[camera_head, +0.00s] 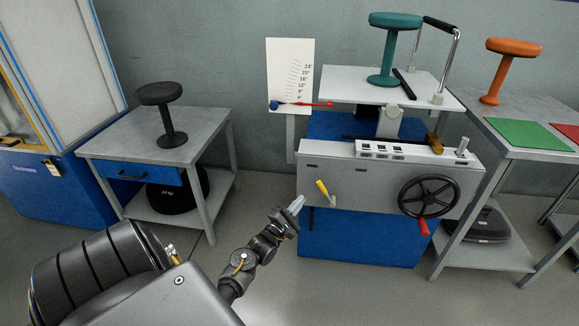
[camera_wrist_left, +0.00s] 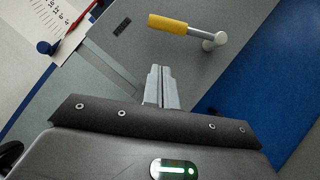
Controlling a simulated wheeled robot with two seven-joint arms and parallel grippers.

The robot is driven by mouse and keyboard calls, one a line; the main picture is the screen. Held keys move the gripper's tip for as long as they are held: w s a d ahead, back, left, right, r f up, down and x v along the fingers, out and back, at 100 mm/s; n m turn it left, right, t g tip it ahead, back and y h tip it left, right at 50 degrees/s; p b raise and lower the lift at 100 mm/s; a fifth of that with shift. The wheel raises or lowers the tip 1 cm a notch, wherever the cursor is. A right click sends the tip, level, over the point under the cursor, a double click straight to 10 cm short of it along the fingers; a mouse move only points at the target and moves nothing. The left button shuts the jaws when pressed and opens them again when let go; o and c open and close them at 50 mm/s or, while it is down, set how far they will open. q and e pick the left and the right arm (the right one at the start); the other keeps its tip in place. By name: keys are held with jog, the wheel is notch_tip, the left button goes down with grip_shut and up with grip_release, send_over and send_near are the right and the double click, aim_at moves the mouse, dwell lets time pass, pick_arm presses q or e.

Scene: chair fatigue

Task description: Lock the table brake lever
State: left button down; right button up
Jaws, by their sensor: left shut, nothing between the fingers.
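The brake lever (camera_head: 325,193) is on the front panel of the testing machine (camera_head: 365,184), left of the handwheel. It has a yellow grip and a grey arm ending at a pivot. In the head view the grip points up and left from the pivot. In the left wrist view the lever (camera_wrist_left: 172,26) lies ahead of the fingers, its grip to the left of the pivot. My left gripper (camera_head: 297,204) is shut and empty, in front of the panel and just left of the lever; its closed fingertips (camera_wrist_left: 160,72) appear apart from the lever. My right gripper is not in view.
A black handwheel (camera_head: 428,196) with a red knob is right of the lever. Above are the machine's white table (camera_head: 350,86) with a teal stool (camera_head: 388,50) and an angle scale (camera_head: 290,70) with a red pointer. Side tables with stools flank the machine. Floor in front is open.

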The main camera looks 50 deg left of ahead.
aim_at(325, 192)
pick_arm(q)
jog(key=shift+w+d+r, duration=0.35)
jog(key=shift+w+r, duration=0.05)
jog(key=shift+w, duration=0.3)
jog(key=shift+w+d+r, duration=0.35)
jog(key=shift+w+r, duration=0.05)
jog(key=shift+w, duration=0.25)
jog(key=shift+w+d+r, duration=0.35)
jog(key=shift+w+r, duration=0.05)
jog(key=shift+w, duration=0.3)
jog(key=shift+r+p, duration=0.15)
jog(key=shift+p, duration=0.15)
